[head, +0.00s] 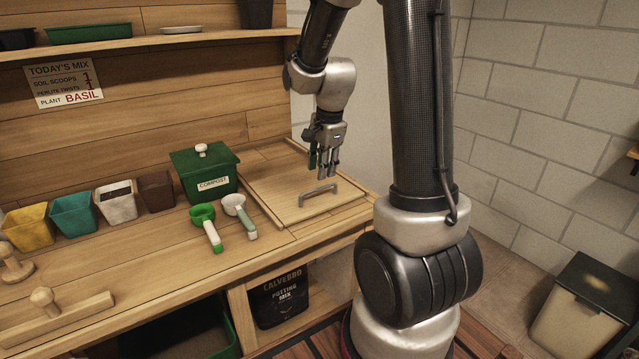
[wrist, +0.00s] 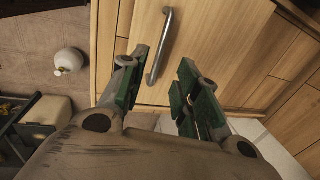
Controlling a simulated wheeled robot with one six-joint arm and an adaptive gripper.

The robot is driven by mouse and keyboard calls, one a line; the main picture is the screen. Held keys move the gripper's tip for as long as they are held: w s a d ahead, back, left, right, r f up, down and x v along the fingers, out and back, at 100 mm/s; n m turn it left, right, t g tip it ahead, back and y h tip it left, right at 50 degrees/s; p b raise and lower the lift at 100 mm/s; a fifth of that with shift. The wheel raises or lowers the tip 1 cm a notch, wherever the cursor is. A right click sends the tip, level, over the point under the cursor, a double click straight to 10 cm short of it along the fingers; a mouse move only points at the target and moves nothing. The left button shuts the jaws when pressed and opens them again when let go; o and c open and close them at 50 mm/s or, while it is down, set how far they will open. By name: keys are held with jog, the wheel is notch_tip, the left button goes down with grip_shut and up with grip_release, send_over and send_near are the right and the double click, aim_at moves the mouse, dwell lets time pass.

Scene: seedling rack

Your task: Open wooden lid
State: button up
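The wooden lid (head: 272,186) is a flat light-wood panel set into the right end of the bench top, and it looks closed. A grey metal bar handle (head: 318,194) is fixed near its front right part. My gripper (head: 325,172) hangs pointing down just above the handle, apart from it. In the wrist view, the gripper (wrist: 160,92) has its two green-padded fingers spread wide with nothing between the tips. The handle (wrist: 160,47) shows beyond the fingertips, running lengthwise on the lid (wrist: 215,45).
A green compost box (head: 205,175) stands left of the lid. A green scoop (head: 206,228) and a pale scoop (head: 240,216) lie close to the lid's left edge. Several coloured pots, including a teal one (head: 74,214), line the back. A bin (head: 582,305) stands on the floor at right.

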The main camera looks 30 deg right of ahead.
aim_at(320, 189)
jog(key=f, duration=0.4)
jog(key=w+f, duration=0.1)
jog(key=f, duration=0.1)
jog(key=shift+f, duration=0.1)
grip_shut()
